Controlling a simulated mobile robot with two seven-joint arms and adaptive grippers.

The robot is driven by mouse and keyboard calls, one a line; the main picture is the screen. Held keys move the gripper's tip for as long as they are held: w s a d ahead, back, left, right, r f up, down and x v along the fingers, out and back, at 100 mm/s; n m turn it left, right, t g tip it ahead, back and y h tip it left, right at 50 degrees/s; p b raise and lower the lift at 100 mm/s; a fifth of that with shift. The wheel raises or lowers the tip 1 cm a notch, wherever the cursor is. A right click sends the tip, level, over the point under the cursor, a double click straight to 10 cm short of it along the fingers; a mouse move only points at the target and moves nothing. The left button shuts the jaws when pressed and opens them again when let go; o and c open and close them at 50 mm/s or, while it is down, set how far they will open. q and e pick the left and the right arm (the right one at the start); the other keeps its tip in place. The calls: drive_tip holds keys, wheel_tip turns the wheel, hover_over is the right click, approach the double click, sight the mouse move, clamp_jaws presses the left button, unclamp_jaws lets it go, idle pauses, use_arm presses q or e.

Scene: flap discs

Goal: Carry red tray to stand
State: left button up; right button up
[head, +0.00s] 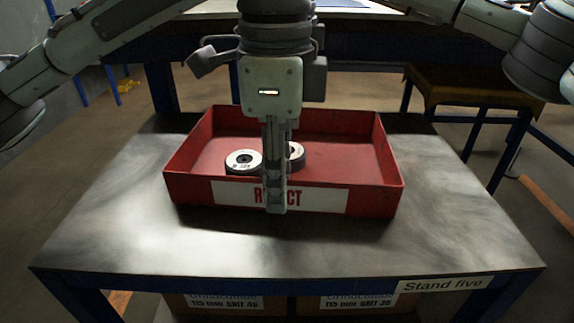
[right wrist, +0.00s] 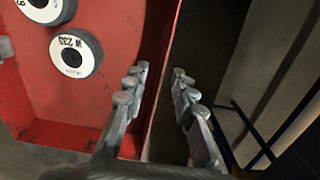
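The red tray (head: 345,165), with a white "REJECT" label, sits on the dark metal top of the stand (head: 455,235), whose front tag reads "Stand five". My right gripper (right wrist: 160,80) is open, with fingers on both sides of a tray wall (right wrist: 160,95) and gaps visible.
Labelled cardboard boxes (head: 225,303) sit under the stand. A brown-topped table (head: 470,87) stands at the back right, and a blue-framed bench (head: 375,50) is behind. The stand top is clear left and right of the tray.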

use_arm(q)
drive_tip(key=shift+r, duration=0.1)
use_arm(e)
drive_tip(key=shift+r, duration=0.25)
use_arm(q)
wheel_tip(320, 180, up, 12)
use_arm(e)
wheel_tip(320, 180, up, 12)
drive_tip(key=shift+f, duration=0.25)
drive_tip(key=shift+r, duration=0.1)
idle(0.3)
